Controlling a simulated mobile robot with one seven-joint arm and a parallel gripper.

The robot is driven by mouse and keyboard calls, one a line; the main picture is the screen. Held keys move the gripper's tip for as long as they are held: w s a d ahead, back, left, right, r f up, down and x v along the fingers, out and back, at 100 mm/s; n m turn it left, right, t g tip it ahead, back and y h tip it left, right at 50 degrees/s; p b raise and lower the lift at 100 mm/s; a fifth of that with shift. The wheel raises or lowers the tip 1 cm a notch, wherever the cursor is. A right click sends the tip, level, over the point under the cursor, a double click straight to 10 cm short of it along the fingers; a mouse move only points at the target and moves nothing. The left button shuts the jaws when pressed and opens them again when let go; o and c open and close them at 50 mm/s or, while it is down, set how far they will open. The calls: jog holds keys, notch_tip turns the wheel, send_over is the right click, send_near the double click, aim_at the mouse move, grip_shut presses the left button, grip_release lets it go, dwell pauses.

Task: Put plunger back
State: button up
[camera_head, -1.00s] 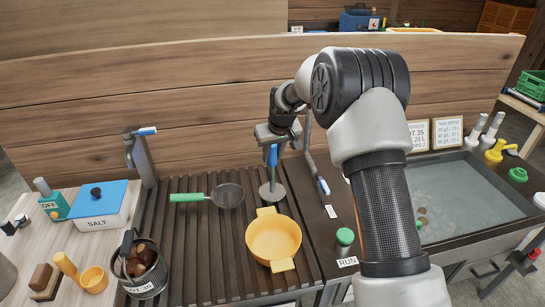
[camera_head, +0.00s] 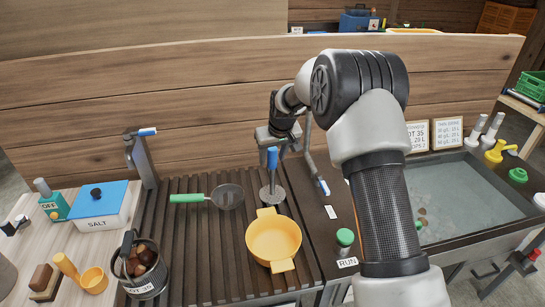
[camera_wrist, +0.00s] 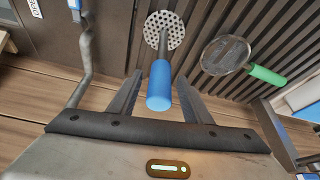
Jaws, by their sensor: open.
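The plunger, with a blue handle (camera_head: 272,158) and a metal disc (camera_head: 272,196), stands about upright on the dark slatted board (camera_head: 205,265). In the wrist view its blue handle (camera_wrist: 160,88) points towards the camera, and the perforated disc (camera_wrist: 165,28) is beyond it. My gripper (camera_wrist: 160,76) is open, with one finger on each side of the handle and visible gaps. In the head view my gripper (camera_head: 276,142) is just above and around the handle's top, partly hidden by my wrist.
A yellow pan (camera_head: 273,242) stands just in front of the plunger. A bent metal pipe (camera_head: 312,165) rises close on the right. The wooden wall (camera_head: 200,140) is behind. A chestnut pot (camera_head: 148,290) stands front left.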

jog(key=s+d+f+v, duration=0.1)
jog(key=s+v, duration=0.1)
jog(key=v, duration=0.9)
jog(key=s+d+f+v, duration=0.1)
jog(key=v, duration=0.9)
jog(key=s+d+r+m+t+h, duration=0.1)
jog(key=s+d+r, duration=0.25)
jog(key=s, duration=0.65)
jog(key=s+d+r+m, duration=0.2)
jog(key=s+d+r, duration=0.15)
jog(key=s, duration=0.65)
jog(key=shift+s+d+f+g, duration=0.8)
jog(key=shift+s+f, duration=2.65)
jog(key=shift+s, duration=2.3)
jog(key=shift+s+d+r+m+t+h, duration=0.15)
jog(key=shift+r+t, duration=0.2)
jog(key=shift+r, duration=0.3)
jog(key=shift+d+r+m+t+h, duration=0.1)
jog(key=shift+r+m+t, duration=0.15)
jog(key=shift+r, duration=0.45)
jog(key=shift+s+r+m+t+h, duration=0.1)
jog(key=shift+r+t, duration=0.3)
jog(key=shift+r, duration=0.25)
